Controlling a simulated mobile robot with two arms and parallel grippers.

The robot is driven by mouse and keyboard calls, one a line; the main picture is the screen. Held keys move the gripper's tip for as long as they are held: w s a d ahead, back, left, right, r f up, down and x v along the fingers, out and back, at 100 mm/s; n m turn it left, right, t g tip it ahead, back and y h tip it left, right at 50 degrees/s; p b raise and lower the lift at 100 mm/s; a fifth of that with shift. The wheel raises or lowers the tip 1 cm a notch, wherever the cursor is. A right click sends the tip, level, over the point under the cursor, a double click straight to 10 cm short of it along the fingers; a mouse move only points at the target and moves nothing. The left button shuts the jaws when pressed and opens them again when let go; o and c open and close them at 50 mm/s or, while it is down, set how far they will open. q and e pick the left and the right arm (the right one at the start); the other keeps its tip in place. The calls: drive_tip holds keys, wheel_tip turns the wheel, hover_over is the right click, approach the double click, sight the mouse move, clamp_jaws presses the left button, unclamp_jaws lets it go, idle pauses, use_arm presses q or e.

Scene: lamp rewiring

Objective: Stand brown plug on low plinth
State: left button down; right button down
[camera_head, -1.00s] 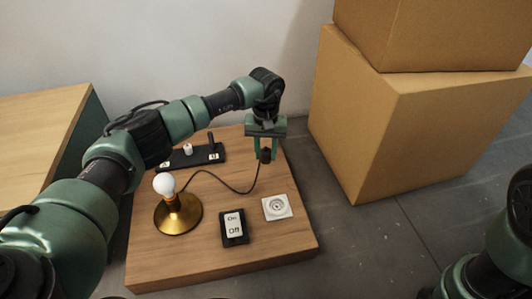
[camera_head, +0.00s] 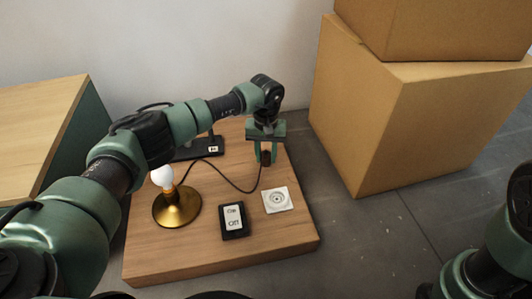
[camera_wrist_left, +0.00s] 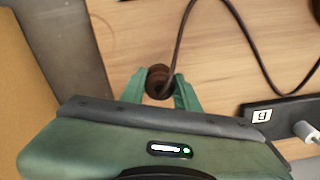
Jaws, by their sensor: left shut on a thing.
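The brown plug (camera_head: 265,158) is between the fingers of my left gripper (camera_head: 265,154), which is shut on it. In the left wrist view the round dark brown plug (camera_wrist_left: 160,82) sits between the green fingertips (camera_wrist_left: 160,92), with its cord running off. The low wooden plinth (camera_head: 170,260) is beneath; the plug is over its far right part. I cannot tell whether the plug touches the wood. My right gripper is out of view.
On the plinth stand a brass lamp (camera_head: 177,208) with a white bulb, an On/Off switch (camera_head: 234,220), a white socket (camera_head: 277,200) and a black power strip (camera_head: 208,149), partly behind my arm. Cardboard boxes (camera_head: 400,120) stand right; a wooden cabinet (camera_head: 35,120) stands left.

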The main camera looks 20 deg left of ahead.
sight(266, 154)
use_arm(q)
drive_tip(key=shift+f, duration=0.35)
idle(0.4)
drive_tip(key=c, duration=1)
unclamp_jaws()
drive_tip(key=shift+o, duration=0.2)
wheel_tip(266, 154, up, 8)
drive_tip(key=p, duration=0.6)
drive_tip(key=shift+f, duration=0.15)
